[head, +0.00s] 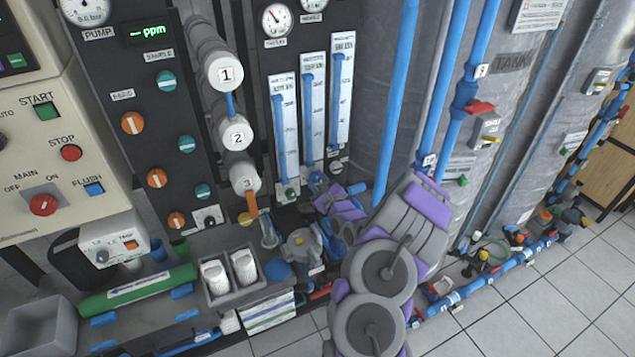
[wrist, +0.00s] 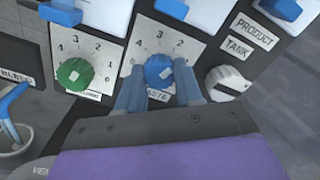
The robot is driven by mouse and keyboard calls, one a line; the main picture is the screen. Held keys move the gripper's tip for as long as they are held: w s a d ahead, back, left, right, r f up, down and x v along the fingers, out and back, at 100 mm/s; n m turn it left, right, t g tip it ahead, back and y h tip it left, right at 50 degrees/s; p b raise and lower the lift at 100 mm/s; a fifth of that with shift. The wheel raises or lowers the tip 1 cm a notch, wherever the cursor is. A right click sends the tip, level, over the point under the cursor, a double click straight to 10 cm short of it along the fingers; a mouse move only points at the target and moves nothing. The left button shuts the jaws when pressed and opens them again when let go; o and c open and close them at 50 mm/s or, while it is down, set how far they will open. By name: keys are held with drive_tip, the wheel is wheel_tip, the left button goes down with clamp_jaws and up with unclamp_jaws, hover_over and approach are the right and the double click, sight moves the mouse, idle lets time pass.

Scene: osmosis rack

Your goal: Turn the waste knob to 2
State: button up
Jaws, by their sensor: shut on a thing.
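The blue waste knob (wrist: 159,71) is in the middle of the wrist view, on a white dial plate with the numbers 4, 3 and 2 showing above it. Its label is partly covered by my fingers. My gripper (wrist: 160,88) is shut on the knob, with one blue-grey finger on each side. The knob's pointer is too unclear to read. In the head view my purple and grey gripper (head: 333,197) is at the foot of the flow meters, by the panel's lower edge.
A green knob (wrist: 74,74) with a similar dial is close on the left. A black and white product tank knob (wrist: 228,82) is close on the right. Blue flow-meter ends (wrist: 172,8) stick out just above. Pipes and valves (head: 300,243) crowd the area below the panel.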

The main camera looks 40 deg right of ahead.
drive_tip(key=shift+f, duration=0.25)
drive_tip(key=o, duration=1)
drive_tip(key=shift+d, duration=0.15)
drive_tip(key=shift+o, duration=0.2)
drive_tip(key=shift+r, duration=0.15)
drive_tip(key=p+v, duration=0.3)
drive_tip(key=v, duration=1.4)
drive_tip(key=shift+s, duration=0.15)
